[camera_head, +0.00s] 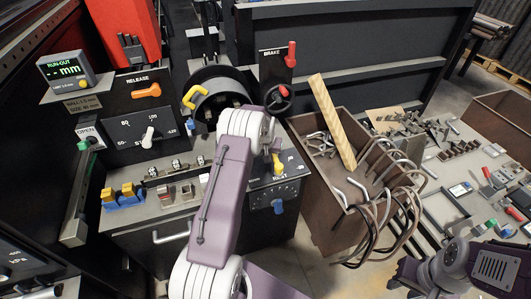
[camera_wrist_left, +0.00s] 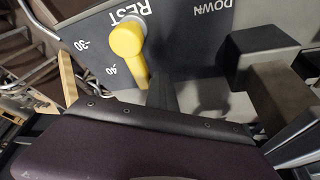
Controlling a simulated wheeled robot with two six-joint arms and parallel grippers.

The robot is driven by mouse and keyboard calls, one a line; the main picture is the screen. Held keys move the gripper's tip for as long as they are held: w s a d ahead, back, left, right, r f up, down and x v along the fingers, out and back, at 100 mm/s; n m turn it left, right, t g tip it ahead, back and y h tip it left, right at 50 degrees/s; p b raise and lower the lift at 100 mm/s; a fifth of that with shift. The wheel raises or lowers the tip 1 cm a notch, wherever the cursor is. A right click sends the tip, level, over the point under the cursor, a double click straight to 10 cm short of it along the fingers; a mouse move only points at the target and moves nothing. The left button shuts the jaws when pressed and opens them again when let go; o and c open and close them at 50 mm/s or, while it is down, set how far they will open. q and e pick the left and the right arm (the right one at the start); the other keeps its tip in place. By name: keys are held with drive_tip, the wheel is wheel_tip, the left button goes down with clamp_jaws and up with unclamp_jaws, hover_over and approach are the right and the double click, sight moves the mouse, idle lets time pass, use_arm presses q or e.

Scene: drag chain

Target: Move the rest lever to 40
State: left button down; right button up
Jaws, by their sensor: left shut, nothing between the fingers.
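The yellow rest lever (camera_head: 277,165) stands on the dark panel marked REST at the front right of the machine. In the left wrist view the yellow lever (camera_wrist_left: 127,40) has its round end by the word REST, with its stem beside the 40 mark; 30 is further left. I cannot tell its exact setting. My left gripper (camera_wrist_left: 162,92) is shut and empty, with a dark finger close to the right of the lever; I cannot tell whether they touch. My right gripper (camera_head: 405,275) is low on the right, away from the panel.
A blue knob (camera_head: 278,206) is below the lever. A brown bin (camera_head: 322,213) of bent rods and a wooden stick (camera_head: 333,122) stand to the right. A black handwheel (camera_head: 278,98) and red brake lever (camera_head: 291,55) are behind. Tools cover the table further right.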

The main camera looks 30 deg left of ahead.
use_arm(q)
drive_tip(key=shift+w+d+r+m, duration=0.1)
drive_tip(key=shift+w+m, duration=0.2)
drive_tip(key=shift+m, duration=0.2)
drive_tip(key=shift+w+d+m+h, duration=0.25)
drive_tip(key=shift+w+m+h, duration=0.3)
drive_tip(key=shift+m, duration=0.45)
drive_tip(key=shift+w+d+f+m+h+b, duration=0.15)
drive_tip(key=shift+w+d+m+h+b, duration=0.1)
drive_tip(key=shift+m+b, duration=0.3)
drive_tip(key=shift+w+d+f+m+h+b, duration=0.1)
drive_tip(key=shift+w+d+m+h+b, duration=0.1)
drive_tip(key=shift+m+b, duration=0.35)
drive_tip(key=shift+w+d+r+m+h+b, duration=0.1)
drive_tip(key=shift+w+d+m+h+b, duration=0.2)
drive_tip(key=shift+m, duration=0.5)
drive_tip(key=shift+w+d+r+m+h+b, duration=0.1)
drive_tip(key=shift+w+d+m+h+b, duration=0.2)
drive_tip(key=shift+m, duration=0.5)
drive_tip(key=shift+s+d, duration=0.1)
drive_tip(key=v, duration=0.9)
drive_tip(key=shift+p, duration=0.3)
